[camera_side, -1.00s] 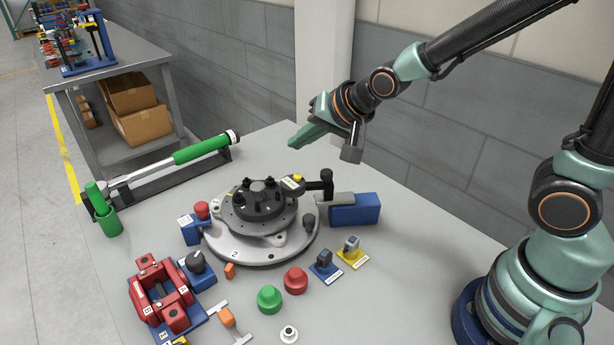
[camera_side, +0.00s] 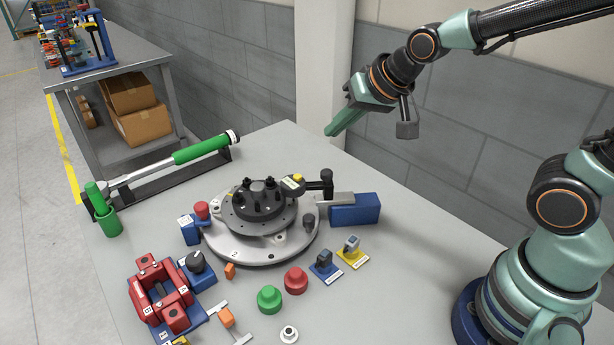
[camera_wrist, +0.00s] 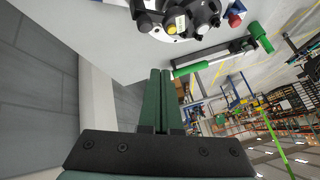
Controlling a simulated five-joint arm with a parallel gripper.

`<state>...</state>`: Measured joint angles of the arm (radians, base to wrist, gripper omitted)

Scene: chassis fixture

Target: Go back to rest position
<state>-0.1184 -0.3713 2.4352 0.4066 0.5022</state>
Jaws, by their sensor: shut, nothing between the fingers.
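My gripper (camera_side: 332,131) is raised in the air above the back part of the table, in front of the pillar. Its green fingers are shut with nothing between them, and they also show together in the wrist view (camera_wrist: 161,98). The round chassis fixture (camera_side: 262,246) with its dark hub (camera_side: 258,197) stands on the table, below and to the left of my gripper. The gripper is clear of it. The fixture is only partly seen at the top of the wrist view.
On the table (camera_side: 400,262) are a green-handled torque wrench (camera_side: 203,148) on a stand, a blue block (camera_side: 354,213), a red clamp unit (camera_side: 160,290), a green knob (camera_side: 269,298) and a red knob (camera_side: 296,280). A grey wall (camera_side: 480,150) stands behind.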

